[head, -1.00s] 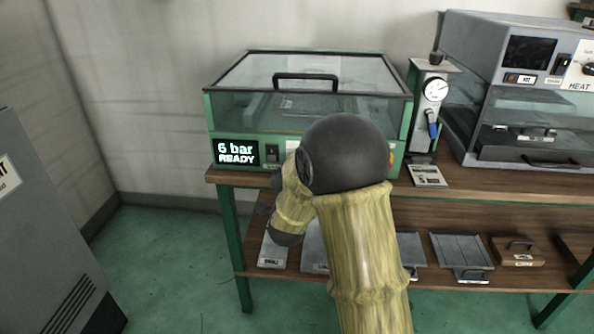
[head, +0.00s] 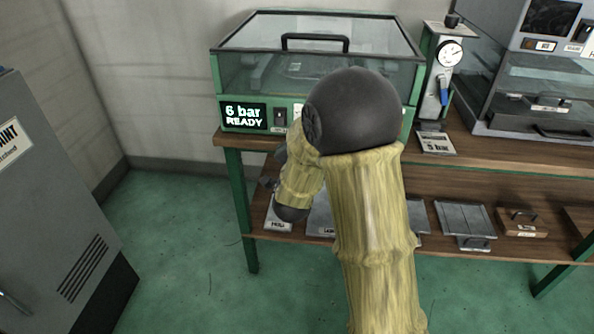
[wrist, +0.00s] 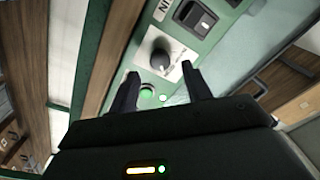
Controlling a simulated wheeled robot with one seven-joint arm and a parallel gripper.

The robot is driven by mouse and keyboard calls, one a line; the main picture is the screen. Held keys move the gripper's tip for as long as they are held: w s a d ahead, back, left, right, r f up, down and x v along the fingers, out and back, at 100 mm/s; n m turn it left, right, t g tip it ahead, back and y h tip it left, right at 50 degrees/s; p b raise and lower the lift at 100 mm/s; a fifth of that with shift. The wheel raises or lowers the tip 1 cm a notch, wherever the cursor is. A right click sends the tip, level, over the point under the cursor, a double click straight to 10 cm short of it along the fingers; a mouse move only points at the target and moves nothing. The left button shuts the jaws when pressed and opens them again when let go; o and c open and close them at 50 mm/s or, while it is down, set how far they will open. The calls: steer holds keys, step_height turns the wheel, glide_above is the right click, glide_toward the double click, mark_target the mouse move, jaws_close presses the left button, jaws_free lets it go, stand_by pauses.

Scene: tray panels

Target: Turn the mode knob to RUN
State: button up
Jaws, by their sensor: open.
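The mode knob (wrist: 161,56) is a dark round knob on a white label plate (wrist: 170,72) in the wrist view. The small print beside it is too blurred to read, so I cannot tell which mode it points to. My gripper (wrist: 160,70) is open, with one dark finger on each side of the space in front of the knob. I see no contact with it. The knob's machine (head: 222,75) is a green box with a glass lid, and its display (head: 244,116) reads "6 bar READY". In the head view my arm hides the knob and the gripper.
A black rocker switch (wrist: 195,18) and a green button (wrist: 147,91) lie near the knob on the panel. A pressure gauge (head: 451,53) and a grey oven (head: 490,85) stand to the right. A grey cabinet (head: 50,210) stands at left, with open floor between.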

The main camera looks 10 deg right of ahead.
steer(key=b+v, duration=0.9)
steer(key=v, duration=0.5)
steer(key=shift+b, duration=0.3)
steer(key=shift+f, duration=0.1)
